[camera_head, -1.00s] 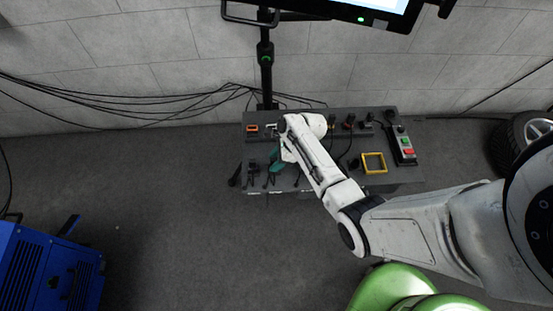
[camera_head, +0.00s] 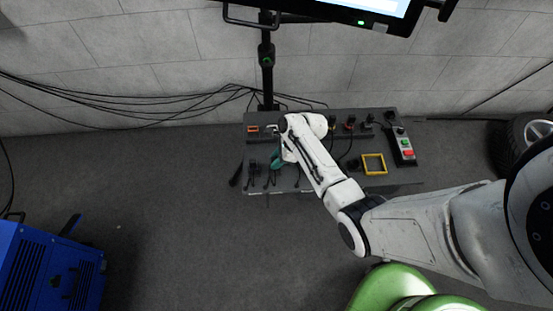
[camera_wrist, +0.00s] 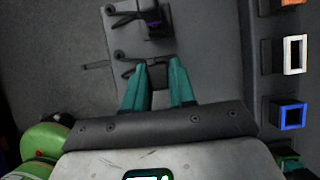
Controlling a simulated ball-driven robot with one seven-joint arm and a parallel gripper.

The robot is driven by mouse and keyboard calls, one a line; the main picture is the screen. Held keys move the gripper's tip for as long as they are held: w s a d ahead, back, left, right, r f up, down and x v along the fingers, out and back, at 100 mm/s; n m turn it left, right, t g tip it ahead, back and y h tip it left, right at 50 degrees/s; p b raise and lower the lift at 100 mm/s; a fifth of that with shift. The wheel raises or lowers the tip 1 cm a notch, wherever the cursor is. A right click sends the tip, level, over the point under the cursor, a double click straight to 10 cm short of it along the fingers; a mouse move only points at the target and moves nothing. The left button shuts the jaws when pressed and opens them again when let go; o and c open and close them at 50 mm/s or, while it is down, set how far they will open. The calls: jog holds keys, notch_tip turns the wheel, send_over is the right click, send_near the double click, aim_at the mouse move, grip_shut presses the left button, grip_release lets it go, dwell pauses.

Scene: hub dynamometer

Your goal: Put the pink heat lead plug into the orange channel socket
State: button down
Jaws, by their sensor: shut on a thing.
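My gripper (camera_wrist: 158,64) shows in the wrist view as two teal fingers, closed on a dark plug (camera_wrist: 159,76) low between them. Any pink on that plug is hidden, so I cannot tell its colour. In the head view my gripper (camera_head: 277,160) is over the left part of the dark bench, among the leads. The orange socket (camera_head: 253,129) is at the bench's back left, behind and left of my gripper. In the wrist view only the edge of the orange socket (camera_wrist: 291,2) shows at the top right corner, well apart from the fingers.
A white-rimmed socket (camera_wrist: 303,55) and a blue-rimmed socket (camera_wrist: 291,106) share the orange socket's row. A purple-marked plug (camera_wrist: 155,24) lies beyond the fingertips. A yellow frame (camera_head: 374,172) and a button box (camera_head: 406,148) are at the bench's right. A screen (camera_head: 370,12) overhangs behind.

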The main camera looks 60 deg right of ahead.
jog(key=shift+r+p, duration=3.25)
jog(key=shift+p, duration=0.15)
jog(key=w+d+b, duration=0.4)
jog(key=d, duration=0.2)
jog(key=shift+w+b, duration=0.4)
jog(key=w+a, duration=0.4)
jog(key=w, duration=0.2)
jog(key=shift+a+b, duration=0.25)
jog(key=shift+b, duration=0.05)
dwell(0.5)
